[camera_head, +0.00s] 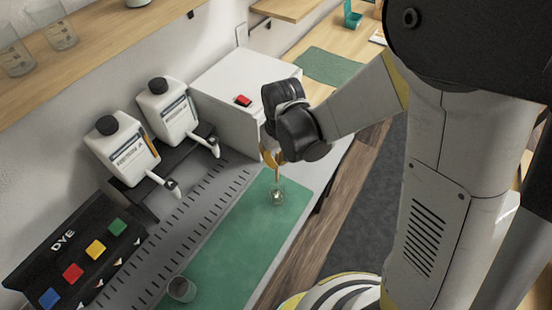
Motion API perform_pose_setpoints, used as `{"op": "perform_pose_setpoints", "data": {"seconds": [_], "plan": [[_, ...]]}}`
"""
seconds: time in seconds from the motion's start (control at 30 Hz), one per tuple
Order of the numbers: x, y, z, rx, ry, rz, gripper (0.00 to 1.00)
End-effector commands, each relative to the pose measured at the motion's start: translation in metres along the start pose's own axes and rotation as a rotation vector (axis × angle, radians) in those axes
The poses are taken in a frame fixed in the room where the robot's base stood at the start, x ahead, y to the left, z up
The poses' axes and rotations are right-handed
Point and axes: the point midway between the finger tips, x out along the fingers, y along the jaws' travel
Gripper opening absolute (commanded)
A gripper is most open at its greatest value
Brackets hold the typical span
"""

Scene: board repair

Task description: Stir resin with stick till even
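My gripper (271,157) is over the far end of the green mat (240,235), pointing down. It appears shut on a thin tan stick (277,175). The stick hangs nearly upright from the fingers, and its lower end is at or inside a small clear cup (277,197). The cup stands on the mat directly below my gripper. The resin inside is too small to judge, and I cannot tell its colour or evenness. My wrist hides part of the fingers.
Two white dispenser bottles (124,150) stand at the left. A black dye box (75,262) with coloured squares lies at the lower left. A second cup (181,289) stands at the mat's near end. A white box (225,98) with a red switch is behind my gripper.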

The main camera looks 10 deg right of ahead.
Motion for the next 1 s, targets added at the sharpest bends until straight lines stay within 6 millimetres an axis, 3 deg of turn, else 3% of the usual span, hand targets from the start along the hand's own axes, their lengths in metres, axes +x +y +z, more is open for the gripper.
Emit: {"op": "perform_pose_setpoints", "data": {"seconds": [1.0], "plan": [[0.087, 0.0, 0.009, 0.0, 0.0, 0.0, 0.0]]}}
